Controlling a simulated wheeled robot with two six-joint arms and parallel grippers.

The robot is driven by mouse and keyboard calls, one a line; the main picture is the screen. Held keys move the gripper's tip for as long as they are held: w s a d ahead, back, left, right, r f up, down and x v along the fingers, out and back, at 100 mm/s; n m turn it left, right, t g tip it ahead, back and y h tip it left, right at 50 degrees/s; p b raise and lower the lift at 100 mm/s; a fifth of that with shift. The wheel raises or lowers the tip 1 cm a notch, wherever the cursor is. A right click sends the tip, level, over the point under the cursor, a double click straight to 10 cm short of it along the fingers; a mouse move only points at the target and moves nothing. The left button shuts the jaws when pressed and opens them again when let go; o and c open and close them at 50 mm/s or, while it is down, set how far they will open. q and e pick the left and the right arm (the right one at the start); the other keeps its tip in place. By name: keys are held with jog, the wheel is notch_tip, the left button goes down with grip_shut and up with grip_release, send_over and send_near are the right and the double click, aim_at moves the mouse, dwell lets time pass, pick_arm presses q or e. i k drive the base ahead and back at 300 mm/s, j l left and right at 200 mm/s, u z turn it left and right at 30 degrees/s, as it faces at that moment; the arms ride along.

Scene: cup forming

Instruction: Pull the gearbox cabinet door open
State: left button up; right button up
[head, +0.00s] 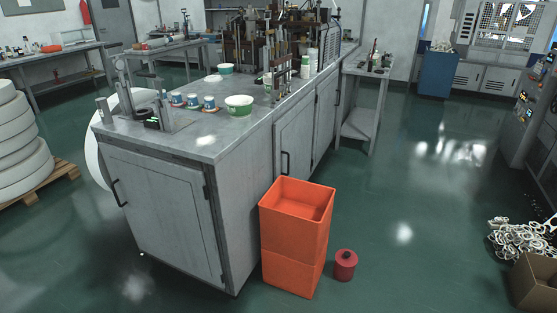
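A grey metal cabinet (240,190) with a worktop stands in the middle of the head view. Its near end has a shut door (165,215) with a black bar handle (118,193) at the door's left edge and hinges at its right. The long right side has two more shut doors, a nearer one (298,138) and a farther one (325,110). A black handle (285,163) shows low on the nearer side door. No label shows which door is the gearbox one. Neither of my grippers is in view.
Orange stacked bins (293,255) stand close to the cabinet's right side, near the nearer side door. A red can (345,265) stands beside them. White rolls on a pallet (50,188) are at the left. Green floor (70,260) is clear before the end door.

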aim_at(294, 131)
jog(key=i+j+z, duration=0.15)
jog(key=i+j, duration=0.15)
jog(key=i, duration=0.25)
jog(key=i+j+z, duration=0.1)
jog(key=i+j, duration=0.25)
jog(key=i, duration=0.2)
jog(key=i+l, duration=0.15)
jog(key=l, duration=0.2)
jog(key=i+l, duration=0.2)
jog(key=l, duration=0.2)
jog(key=i+l+u, duration=0.1)
jog(key=l, duration=0.25)
jog(key=i+l, duration=0.2)
jog(key=l, duration=0.15)
jog(key=i+l, duration=0.2)
jog(key=l, duration=0.2)
